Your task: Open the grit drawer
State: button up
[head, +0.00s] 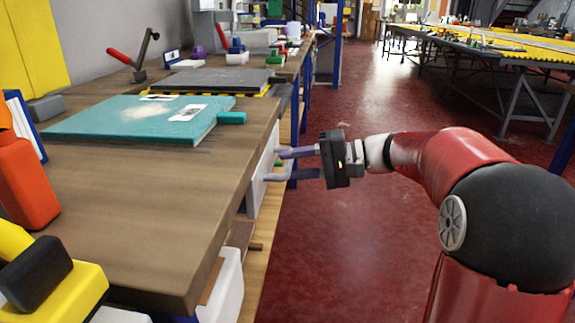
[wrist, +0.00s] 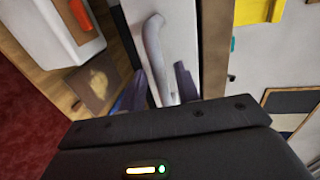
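The drawer front (head: 263,160) is a white panel under the right edge of the wooden workbench, and it looks shut. It also shows in the wrist view (wrist: 183,30). Its pale grey bar handle (wrist: 155,55) stands out from the panel. My gripper (head: 288,164) is at the drawer front, with its fingers pointing left toward the bench. In the wrist view my gripper (wrist: 158,88) has its two dark purple fingers apart, one on each side of the handle, with gaps showing. The handle's lower end is hidden behind the gripper body. I cannot read any label on the drawer.
The workbench (head: 110,240) carries a teal board (head: 100,118), a red-handled clamp (head: 130,58) and an orange bottle (head: 22,180). A white bin (head: 225,285) sits low beneath the bench. The red floor (head: 330,250) to the right is clear.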

jog(key=shift+x, duration=0.85)
grip_shut()
jog(key=shift+d, duration=0.1)
